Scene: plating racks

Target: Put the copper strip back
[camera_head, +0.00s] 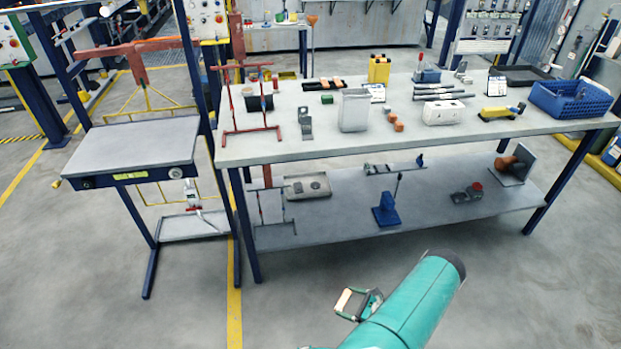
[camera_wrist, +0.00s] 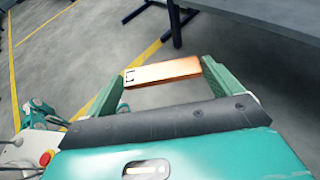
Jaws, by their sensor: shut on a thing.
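My gripper (camera_wrist: 163,74) is shut on the copper strip (camera_wrist: 162,71), which lies crosswise between its two green fingers in the wrist view. The strip is flat and shiny orange, with a small dark notch at its left end. In the head view my gripper (camera_head: 360,304) is low at bottom centre, in front of the workbench and apart from it. A red wire rack (camera_head: 227,108) stands at the left end of the workbench top. A similar thin rack (camera_head: 271,212) stands on the lower shelf; its details are too small to tell.
The grey workbench (camera_head: 290,145) carries a blue basket (camera_head: 571,99), a yellow container (camera_head: 379,69), a grey block (camera_head: 354,110) and several small tools. Its lower shelf (camera_head: 340,215) holds more items. A small side table (camera_head: 135,146) stands left. The floor in front is clear.

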